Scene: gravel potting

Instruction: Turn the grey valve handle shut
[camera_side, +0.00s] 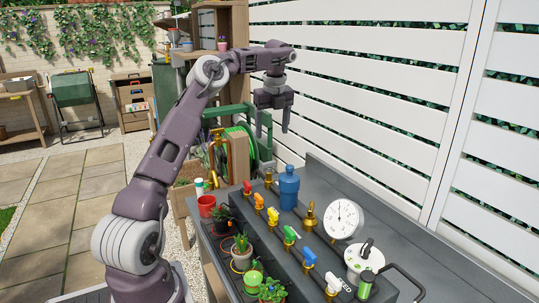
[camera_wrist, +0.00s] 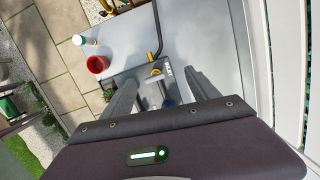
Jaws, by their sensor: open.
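A row of valves with coloured handles runs along the dark bench block in the side view. The palest handle, whitish grey (camera_side: 332,284), is at the near end, beside a blue handle (camera_side: 308,257). I take it for the grey valve handle, though its exact turn is too small to tell. My gripper (camera_side: 272,128) is open and empty, pointing down, high above the far end of the bench and well apart from that handle. In the wrist view my gripper's fingers (camera_wrist: 160,86) are spread, with a brass fitting (camera_wrist: 155,73) below and between them. My gripper body hides much of the bench there.
A blue bottle (camera_side: 288,187), a brass fitting (camera_side: 310,215) and a white dial gauge (camera_side: 342,219) stand behind the valves. A red mug (camera_side: 206,205) and potted plants (camera_side: 242,247) stand in front. A white slatted fence (camera_side: 390,110) borders the bench.

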